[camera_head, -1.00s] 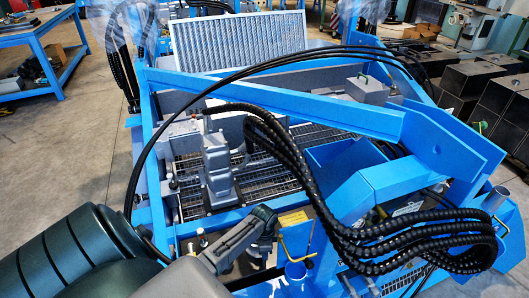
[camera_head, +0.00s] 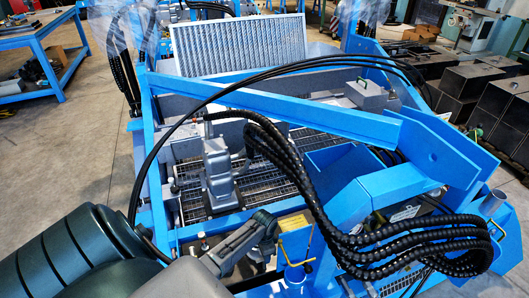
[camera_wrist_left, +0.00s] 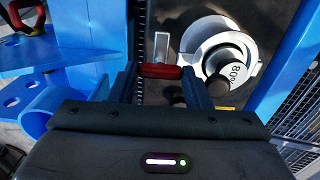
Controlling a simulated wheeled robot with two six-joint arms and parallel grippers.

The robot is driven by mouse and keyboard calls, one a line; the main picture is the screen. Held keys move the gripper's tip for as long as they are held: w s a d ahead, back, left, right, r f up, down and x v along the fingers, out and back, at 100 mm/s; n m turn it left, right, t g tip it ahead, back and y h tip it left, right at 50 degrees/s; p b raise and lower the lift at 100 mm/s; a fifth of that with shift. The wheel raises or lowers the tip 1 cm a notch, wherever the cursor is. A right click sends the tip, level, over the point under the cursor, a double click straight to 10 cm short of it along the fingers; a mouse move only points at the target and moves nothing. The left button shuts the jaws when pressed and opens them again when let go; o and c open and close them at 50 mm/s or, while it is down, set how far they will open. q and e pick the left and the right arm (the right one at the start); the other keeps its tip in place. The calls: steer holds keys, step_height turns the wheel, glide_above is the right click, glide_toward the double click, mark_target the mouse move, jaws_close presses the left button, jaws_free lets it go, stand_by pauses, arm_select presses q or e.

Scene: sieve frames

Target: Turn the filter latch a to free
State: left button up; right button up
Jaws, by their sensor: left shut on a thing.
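In the left wrist view, a red bar-shaped handle (camera_wrist_left: 160,71), which looks like the filter latch, lies crosswise between the fingers of my left gripper (camera_wrist_left: 160,84). The gripper is shut on it. Which way the latch is turned I cannot tell. In the head view my left gripper (camera_head: 268,224) is low over the near blue beam of the frame, and the handle is hidden there. My right gripper is not in view.
A white round part marked 80% (camera_wrist_left: 232,65) is just right of the fingers. A second red handle (camera_wrist_left: 25,15) is at upper left.

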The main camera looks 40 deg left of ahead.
arm_select(q)
steer(key=o, duration=1)
steer(key=shift+r, duration=0.15)
steer(key=shift+r+p, duration=0.8)
steer(key=shift+p, duration=0.1)
step_height(320, 180, up, 5)
steer(key=p, duration=0.4)
steer(key=shift+p, duration=0.4)
steer(key=shift+r+p, duration=0.55)
steer(key=shift+r, duration=0.1)
steer(key=shift+f, duration=0.1)
